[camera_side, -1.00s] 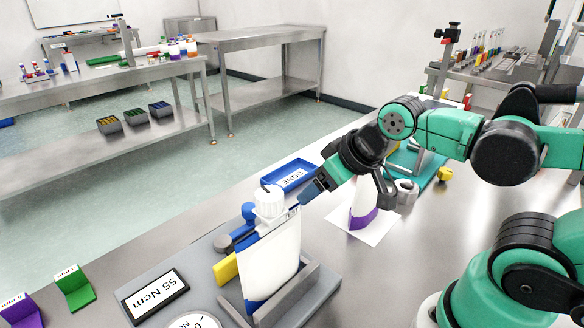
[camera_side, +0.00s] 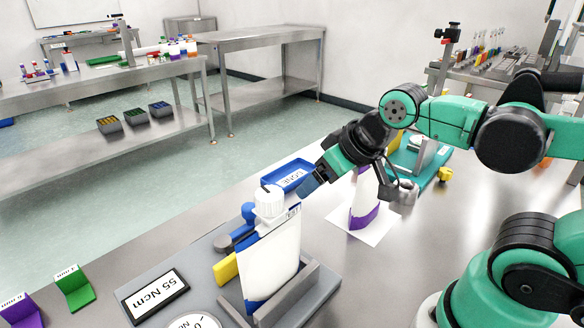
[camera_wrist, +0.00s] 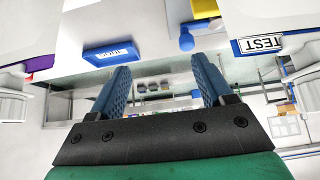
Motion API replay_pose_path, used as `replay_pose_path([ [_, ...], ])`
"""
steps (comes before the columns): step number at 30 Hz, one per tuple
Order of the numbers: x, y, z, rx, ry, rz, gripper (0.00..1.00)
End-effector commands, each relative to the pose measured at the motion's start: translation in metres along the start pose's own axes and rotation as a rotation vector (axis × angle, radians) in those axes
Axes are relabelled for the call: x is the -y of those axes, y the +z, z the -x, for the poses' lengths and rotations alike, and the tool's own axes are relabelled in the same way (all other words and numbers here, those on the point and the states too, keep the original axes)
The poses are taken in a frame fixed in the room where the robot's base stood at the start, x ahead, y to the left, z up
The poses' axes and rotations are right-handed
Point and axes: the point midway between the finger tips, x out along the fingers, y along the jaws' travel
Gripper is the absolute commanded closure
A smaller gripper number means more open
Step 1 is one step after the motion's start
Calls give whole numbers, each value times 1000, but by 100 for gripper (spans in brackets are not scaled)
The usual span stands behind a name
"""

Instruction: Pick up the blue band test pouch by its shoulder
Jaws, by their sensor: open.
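The blue band test pouch (camera_side: 272,260) stands upright in a grey holder in the side view. It is white, with a white ribbed cap (camera_side: 269,202) on top and a blue band near its base. My gripper (camera_side: 308,187) is just above and to the right of the pouch's shoulder, apart from it. In the wrist view my gripper (camera_wrist: 160,66) has its two blue fingers spread, with nothing between them.
A purple-banded pouch (camera_side: 364,200) stands on a white sheet to the right, close to my wrist. A blue LOOSE tray (camera_side: 291,176) lies behind the gripper; it also shows in the wrist view (camera_wrist: 113,52). A 55 Ncm display (camera_side: 155,297) sits front left.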

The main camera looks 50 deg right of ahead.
Motion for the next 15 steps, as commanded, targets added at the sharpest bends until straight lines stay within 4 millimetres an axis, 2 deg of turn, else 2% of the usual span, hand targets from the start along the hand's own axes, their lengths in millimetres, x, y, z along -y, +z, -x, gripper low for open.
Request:
replay_pose_path([
  [15,3,-77,107,7,-5,23,27],
])
